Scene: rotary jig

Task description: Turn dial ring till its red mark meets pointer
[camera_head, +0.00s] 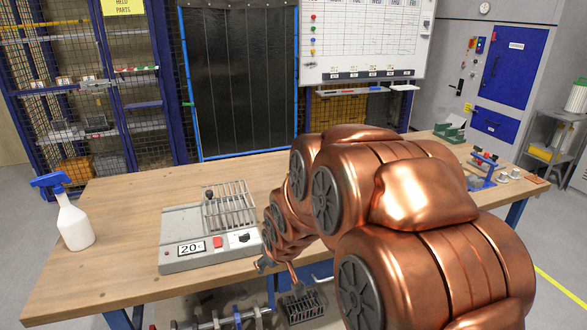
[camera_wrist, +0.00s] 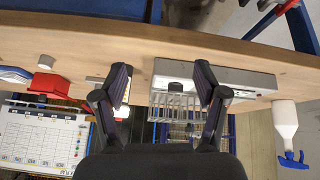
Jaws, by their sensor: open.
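I cannot make out a dial ring, a red mark or a pointer in either view; my arm hides part of the bench in the head view. My gripper (camera_wrist: 162,82) is open and empty in the wrist view, its two dark fingers spread apart. In the head view my copper arm reaches over the bench, and its far end (camera_head: 266,262) is beside the right edge of a grey box. This grey box (camera_head: 182,228) carries a display reading 20, a red button (camera_head: 217,242) and a small black knob (camera_head: 243,238). It also shows in the wrist view (camera_wrist: 240,78), beyond the fingers.
A spray bottle (camera_head: 74,222) stands at the left of the wooden bench (camera_head: 120,200). A blue and red device (camera_head: 484,170) and small white cups (camera_head: 508,175) are at the far right. The bench is clear between bottle and box.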

